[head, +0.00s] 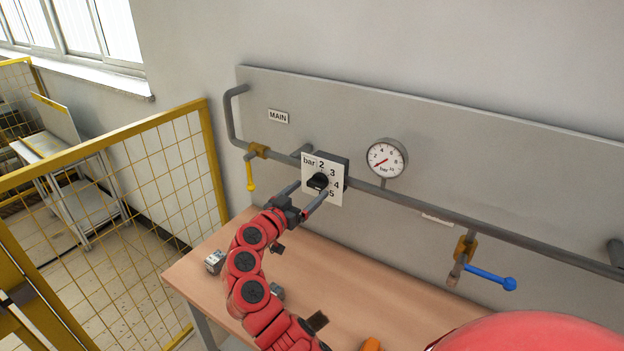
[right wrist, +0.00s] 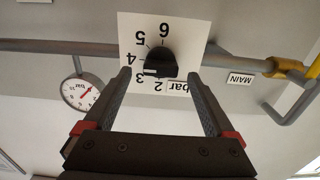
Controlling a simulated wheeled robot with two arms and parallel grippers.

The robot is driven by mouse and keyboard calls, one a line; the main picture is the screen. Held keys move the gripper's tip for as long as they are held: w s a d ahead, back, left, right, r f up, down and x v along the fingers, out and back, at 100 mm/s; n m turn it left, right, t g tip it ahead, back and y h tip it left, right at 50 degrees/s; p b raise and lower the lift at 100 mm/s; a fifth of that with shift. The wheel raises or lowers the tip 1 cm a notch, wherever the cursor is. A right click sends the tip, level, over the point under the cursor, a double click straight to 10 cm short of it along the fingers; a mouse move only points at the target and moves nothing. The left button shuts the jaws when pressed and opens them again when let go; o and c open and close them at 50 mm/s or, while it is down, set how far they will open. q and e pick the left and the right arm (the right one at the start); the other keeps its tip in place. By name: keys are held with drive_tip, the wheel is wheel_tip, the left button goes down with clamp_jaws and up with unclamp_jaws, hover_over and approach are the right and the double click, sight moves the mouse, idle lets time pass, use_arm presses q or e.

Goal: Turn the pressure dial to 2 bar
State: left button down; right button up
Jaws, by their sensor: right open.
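The pressure dial is a black knob (head: 317,181) on a white plate (head: 338,170) marked "bar" with numbers from 2 upward, fixed to the grey wall panel. In the right wrist view the plate appears upside down and the knob (right wrist: 160,63) carries a pale mark on the side of the 3 and 4; its exact setting is unclear. My right gripper (head: 313,187) is open in front of the plate. In the right wrist view its two fingers (right wrist: 160,75) reach along either side of the knob, with gaps; contact does not show. My left gripper is not in view.
A round gauge (head: 386,158) with a red needle sits right of the dial. A pipe (head: 420,206) crosses the panel, with a yellow-handled valve (head: 251,177) at left and a blue-handled one (head: 490,278) at right. A wooden table (head: 215,270) with small items stands below. A yellow fence (head: 110,150) is at left.

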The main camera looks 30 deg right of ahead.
sight(317, 183)
drive_tip(key=shift+p+x, duration=0.35)
drive_tip(key=shift+x, duration=0.95)
drive_tip(key=c, duration=1.4)
